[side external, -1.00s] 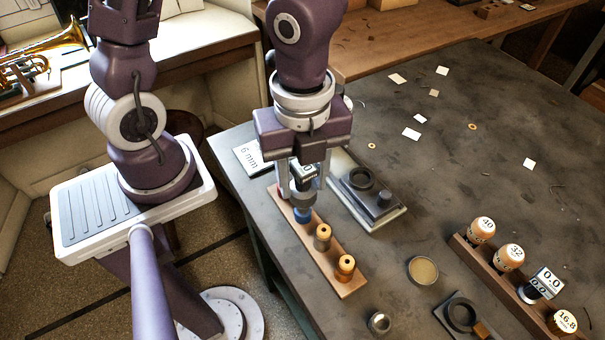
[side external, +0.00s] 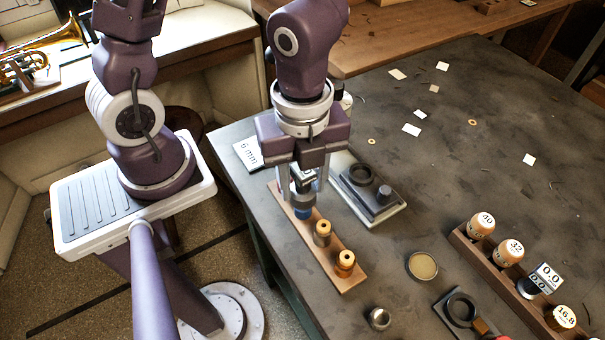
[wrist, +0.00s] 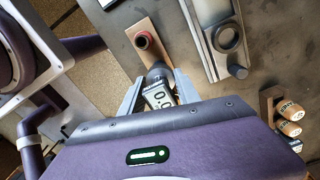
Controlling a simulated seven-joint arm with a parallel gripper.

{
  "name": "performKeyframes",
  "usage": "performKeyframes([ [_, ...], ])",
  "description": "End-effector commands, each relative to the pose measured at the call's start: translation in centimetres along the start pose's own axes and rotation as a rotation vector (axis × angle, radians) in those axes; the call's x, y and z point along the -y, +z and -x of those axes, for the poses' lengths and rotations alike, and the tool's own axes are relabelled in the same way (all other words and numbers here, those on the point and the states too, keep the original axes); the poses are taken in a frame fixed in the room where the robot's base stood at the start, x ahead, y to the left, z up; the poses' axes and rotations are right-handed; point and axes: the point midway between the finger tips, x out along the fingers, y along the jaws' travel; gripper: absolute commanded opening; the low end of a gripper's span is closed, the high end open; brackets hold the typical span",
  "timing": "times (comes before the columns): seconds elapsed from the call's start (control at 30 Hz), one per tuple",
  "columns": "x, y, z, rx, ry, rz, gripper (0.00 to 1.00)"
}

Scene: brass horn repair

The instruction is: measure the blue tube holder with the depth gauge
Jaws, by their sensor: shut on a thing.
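My gripper (side external: 303,187) is shut on a dark grey depth gauge (side external: 304,184), held upright between its fingers. In the wrist view the gauge (wrist: 158,95) shows a display that appears to read 0.0. The blue tube holder (side external: 304,212) stands on a narrow wooden strip (side external: 345,282) directly under the gauge. The gauge's lower end is at the top of the holder; I cannot tell whether it is seated. In the wrist view the gauge and fingers hide the blue holder.
Two brass holders (side external: 322,233) (side external: 344,262) stand nearer on the strip; a red one (wrist: 143,40) is at its far end. A grey fixture (side external: 366,190) lies close right. A "6 mm" card (side external: 247,153) lies behind. A wooden rack (side external: 500,276) holds labelled pieces at right.

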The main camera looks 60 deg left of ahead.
Motion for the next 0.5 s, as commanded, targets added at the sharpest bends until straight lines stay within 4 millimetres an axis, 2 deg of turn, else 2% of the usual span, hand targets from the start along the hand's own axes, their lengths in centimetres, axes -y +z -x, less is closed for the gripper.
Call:
performKeyframes([
  [0.5,0.0,0.0,-1.3,-0.001,0.0,0.001,0.0],
])
